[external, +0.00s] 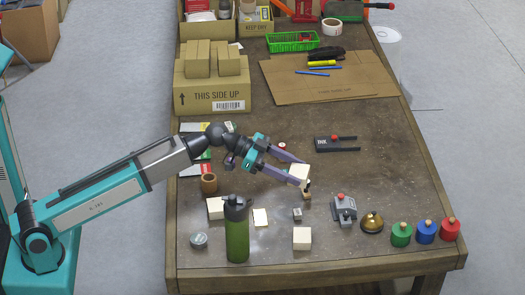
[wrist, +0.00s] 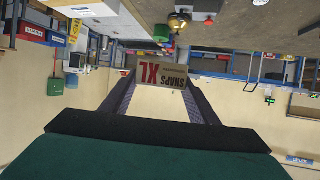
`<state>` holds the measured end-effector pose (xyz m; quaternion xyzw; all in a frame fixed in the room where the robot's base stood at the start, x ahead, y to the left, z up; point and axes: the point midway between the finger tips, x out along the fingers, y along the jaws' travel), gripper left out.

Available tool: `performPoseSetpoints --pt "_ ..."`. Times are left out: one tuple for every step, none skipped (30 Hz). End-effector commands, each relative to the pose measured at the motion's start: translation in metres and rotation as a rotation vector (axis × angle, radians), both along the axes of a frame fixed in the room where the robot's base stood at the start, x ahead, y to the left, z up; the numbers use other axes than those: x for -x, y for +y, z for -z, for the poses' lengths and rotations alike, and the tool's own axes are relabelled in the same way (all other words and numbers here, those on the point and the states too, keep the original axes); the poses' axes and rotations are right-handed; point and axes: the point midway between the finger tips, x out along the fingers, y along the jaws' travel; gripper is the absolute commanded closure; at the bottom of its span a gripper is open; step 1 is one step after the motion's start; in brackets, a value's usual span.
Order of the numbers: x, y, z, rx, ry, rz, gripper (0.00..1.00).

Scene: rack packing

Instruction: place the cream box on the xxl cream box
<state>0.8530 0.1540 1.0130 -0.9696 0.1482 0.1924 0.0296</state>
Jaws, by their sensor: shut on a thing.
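My gripper (external: 296,171) is shut on a cream box (external: 299,173), held above the middle of the table. In the wrist view the box (wrist: 162,73) shows between the fingers, its label reading "SNAPS XL" upside down. Other cream boxes stand on the table: one (external: 302,239) near the front edge, one (external: 215,208) left of the green bottle, and a flatter-looking one (external: 260,217) right of the bottle. I cannot read their labels, so I cannot tell which is the xxl box.
A green bottle (external: 237,232) stands tall near the front. A black ink pad (external: 336,144) lies behind. Cartons (external: 212,95) fill the back left.

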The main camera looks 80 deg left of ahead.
Motion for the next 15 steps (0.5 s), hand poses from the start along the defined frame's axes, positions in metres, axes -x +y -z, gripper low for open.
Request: performPoseSetpoints --pt "-0.005 -0.017 -0.006 0.0 -0.002 0.021 0.7" --pt "-0.006 -0.025 -0.01 -0.001 -0.001 0.032 0.7" --pt "-0.007 -0.035 -0.013 -0.001 -0.001 0.044 0.7" --pt "-0.008 -0.042 -0.016 -0.002 -0.001 0.053 0.7" --pt "-0.009 -0.048 -0.017 -0.001 0.0 0.06 0.7" --pt "-0.009 -0.055 -0.019 0.0 0.0 0.068 0.7" --pt "-0.009 -0.059 -0.02 0.0 0.0 0.073 0.7" --pt "-0.01 -0.063 -0.021 0.001 0.0 0.078 0.7" --pt "-0.01 -0.067 -0.021 0.001 0.0 0.083 0.7" --pt "-0.01 -0.069 -0.021 0.001 0.0 0.085 0.7" --pt "-0.01 -0.071 -0.022 0.0 0.0 0.087 0.7" --pt "-0.01 -0.072 -0.021 0.001 0.0 0.089 0.7" --pt "-0.01 -0.073 -0.021 0.0 0.0 0.09 0.7" --pt "-0.01 -0.073 -0.021 0.0 0.0 0.09 0.7" --pt "-0.01 -0.073 -0.021 0.001 0.0 0.091 0.7"
